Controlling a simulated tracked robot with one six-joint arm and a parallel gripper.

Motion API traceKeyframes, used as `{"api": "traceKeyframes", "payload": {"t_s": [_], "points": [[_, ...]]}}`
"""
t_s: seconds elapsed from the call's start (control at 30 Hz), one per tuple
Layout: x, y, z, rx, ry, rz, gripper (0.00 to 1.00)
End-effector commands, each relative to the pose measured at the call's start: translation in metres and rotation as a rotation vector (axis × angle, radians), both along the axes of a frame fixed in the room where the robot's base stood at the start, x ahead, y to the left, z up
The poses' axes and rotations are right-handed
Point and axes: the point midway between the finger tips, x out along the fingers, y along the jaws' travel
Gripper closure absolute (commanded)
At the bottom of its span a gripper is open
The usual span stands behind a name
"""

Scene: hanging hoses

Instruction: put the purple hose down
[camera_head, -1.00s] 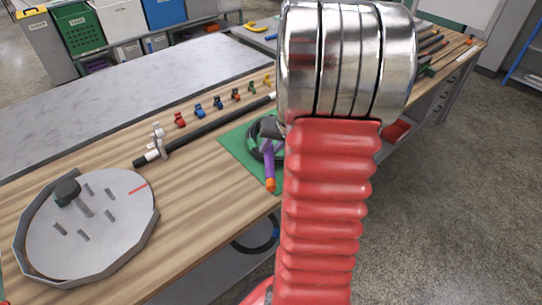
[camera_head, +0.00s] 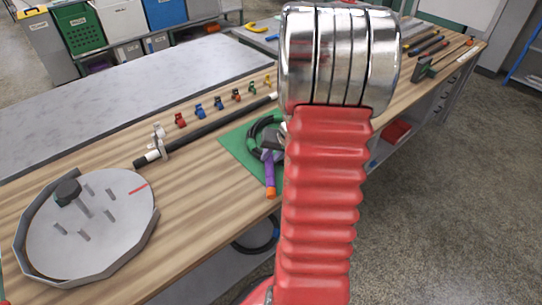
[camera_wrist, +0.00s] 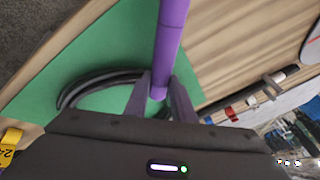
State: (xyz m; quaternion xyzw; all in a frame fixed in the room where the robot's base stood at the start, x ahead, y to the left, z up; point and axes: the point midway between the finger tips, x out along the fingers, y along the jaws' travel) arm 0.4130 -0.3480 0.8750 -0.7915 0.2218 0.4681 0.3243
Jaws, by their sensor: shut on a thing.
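The purple hose (camera_head: 269,172) with an orange end shows in the head view beside my arm, over the front edge of the green mat (camera_head: 235,150). In the wrist view the purple hose (camera_wrist: 170,40) runs up from between my fingers. My gripper (camera_wrist: 160,92) is shut on it, one finger on each side. In the head view my gripper (camera_head: 270,152) is small and partly hidden by my red arm. A coiled black hose (camera_wrist: 90,85) lies on the green mat under the gripper. I cannot tell whether the purple hose touches the mat.
A round grey plate with pegs (camera_head: 110,230) stands at the left of the wooden bench (camera_head: 190,190). A black rod (camera_head: 210,130) lies behind the mat in a white clamp. Several small coloured clips (camera_head: 218,103) stand in a row at the back. Another dark hose loop (camera_head: 258,240) hangs below the bench edge.

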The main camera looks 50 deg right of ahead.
Motion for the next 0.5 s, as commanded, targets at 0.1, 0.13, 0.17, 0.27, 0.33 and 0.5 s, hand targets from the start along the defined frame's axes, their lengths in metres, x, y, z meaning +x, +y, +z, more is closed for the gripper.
{"api": "traceKeyframes", "payload": {"t_s": [0.1,0.13,0.17,0.27,0.33,0.5], "points": [[-0.0002,0.0,-0.001,0.0,0.0,-0.001,0.73],[-0.0004,0.0001,-0.001,0.001,0.0,-0.002,0.71],[-0.0005,0.0001,-0.001,0.0,0.001,-0.002,0.69],[-0.0007,-0.0002,-0.0013,0.0,0.001,-0.002,0.62],[-0.001,-0.0004,-0.0014,0.0,0.001,-0.003,0.59],[-0.0017,-0.001,-0.0021,-0.001,0.001,-0.005,0.59]]}}
